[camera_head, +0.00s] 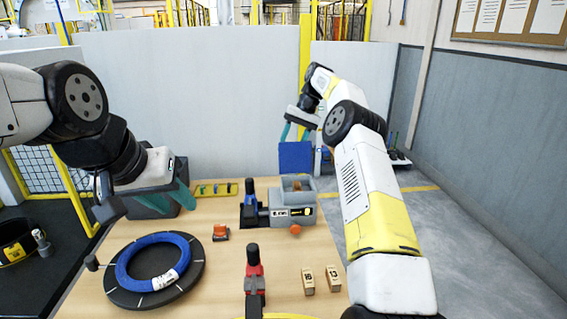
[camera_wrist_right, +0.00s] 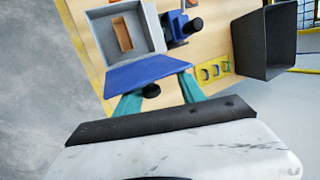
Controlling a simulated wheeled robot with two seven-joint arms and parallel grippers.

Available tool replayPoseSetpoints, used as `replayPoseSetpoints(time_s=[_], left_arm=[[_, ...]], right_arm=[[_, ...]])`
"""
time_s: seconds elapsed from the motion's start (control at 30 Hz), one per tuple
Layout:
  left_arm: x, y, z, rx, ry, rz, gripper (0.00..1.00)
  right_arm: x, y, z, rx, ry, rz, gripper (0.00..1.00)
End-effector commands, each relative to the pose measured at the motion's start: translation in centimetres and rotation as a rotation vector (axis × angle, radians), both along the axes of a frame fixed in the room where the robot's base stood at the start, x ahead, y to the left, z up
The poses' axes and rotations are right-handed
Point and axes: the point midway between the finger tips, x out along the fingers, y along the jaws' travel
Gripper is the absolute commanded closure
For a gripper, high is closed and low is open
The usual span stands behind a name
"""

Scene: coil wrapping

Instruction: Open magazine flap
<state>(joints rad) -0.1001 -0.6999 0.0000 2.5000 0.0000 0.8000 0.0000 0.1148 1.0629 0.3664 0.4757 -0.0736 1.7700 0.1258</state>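The magazine is a grey open-topped box (camera_head: 297,186) at the back right of the table, with an orange-brown piece inside; it also shows in the right wrist view (camera_wrist_right: 104,47). Its blue flap (camera_head: 296,157) adjoins the box's far side; the wrist view shows the panel (camera_wrist_right: 150,70) along the box's edge. My right gripper (camera_head: 295,134) is at the flap's outer edge. Its teal fingers are apart, with a black knob (camera_wrist_right: 151,91) between them; whether they touch the flap is unclear. My left gripper (camera_head: 170,198) appears open and empty above the table's left side.
A blue coil (camera_head: 126,262) lies on a dark round turntable (camera_head: 115,291). An orange block (camera_head: 221,232), red-handled tool (camera_head: 254,272) and two numbered wooden blocks (camera_head: 308,281) are on the table (camera_head: 215,285). A dark bin (camera_wrist_right: 263,45) stands at the table's edge.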

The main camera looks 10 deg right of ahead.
Motion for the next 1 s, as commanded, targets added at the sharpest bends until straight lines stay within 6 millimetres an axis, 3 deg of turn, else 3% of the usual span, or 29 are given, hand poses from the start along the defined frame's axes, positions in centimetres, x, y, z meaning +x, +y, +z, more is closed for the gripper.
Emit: replayPoseSetpoints(time_s=[0.47, 1.0], left_arm=[[0.0, 0.0, 0.0, 0.0, 0.0, 0.0, 0.64], [0.0, 0.0, 0.0, 0.0, 0.0, 0.0, 0.64]], right_arm=[[-3.0, 0.6, 0.4, 0.004, 0.002, 0.003, 0.57], [-11.2, 1.8, 1.2, 0.001, 0.001, 0.002, 0.57]])
